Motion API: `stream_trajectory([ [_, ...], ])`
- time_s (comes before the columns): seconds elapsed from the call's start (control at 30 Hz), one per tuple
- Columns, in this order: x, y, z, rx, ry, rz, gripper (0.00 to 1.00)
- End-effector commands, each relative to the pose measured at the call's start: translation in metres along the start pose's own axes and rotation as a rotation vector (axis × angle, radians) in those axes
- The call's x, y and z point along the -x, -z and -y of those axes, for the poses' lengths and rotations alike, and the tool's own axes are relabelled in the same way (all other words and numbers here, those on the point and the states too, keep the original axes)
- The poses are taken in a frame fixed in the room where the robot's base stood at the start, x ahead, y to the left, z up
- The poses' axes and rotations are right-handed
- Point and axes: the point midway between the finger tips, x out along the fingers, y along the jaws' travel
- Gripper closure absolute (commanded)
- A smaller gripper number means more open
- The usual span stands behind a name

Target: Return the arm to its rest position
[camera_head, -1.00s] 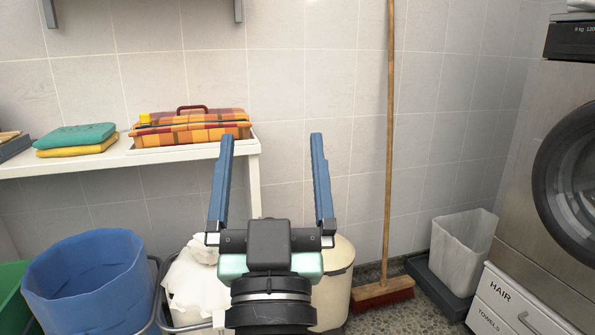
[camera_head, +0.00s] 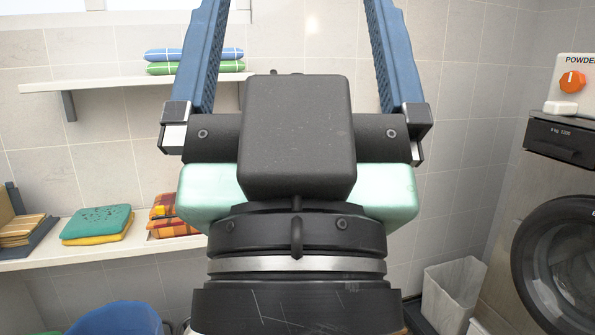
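My gripper (camera_head: 298,20) fills the middle of the head view, close to the camera. Its two blue fingers are spread wide apart and point up; their tips run out of the top of the picture. Nothing shows between the fingers. The gripper body and wrist hide part of the wall and part of the lower shelf.
A lower shelf (camera_head: 95,258) at left holds folded green and yellow towels (camera_head: 97,225) and an orange plaid item (camera_head: 168,216), partly hidden. An upper shelf (camera_head: 110,83) holds blue and green towels (camera_head: 195,62). A washer (camera_head: 560,190) stands right, beside a pale bin (camera_head: 455,290).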

Motion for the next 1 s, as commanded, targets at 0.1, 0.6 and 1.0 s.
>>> stream_trajectory([
  [0.1, -0.04, 0.037, 0.0, 0.0, 0.0, 0.0, 0.0],
  [0.6, -0.125, 0.118, 0.0, -0.001, 0.001, 0.001, 0.0],
  [1.0, -0.127, 0.12, 0.0, -0.001, 0.001, 0.0, 0.0],
])
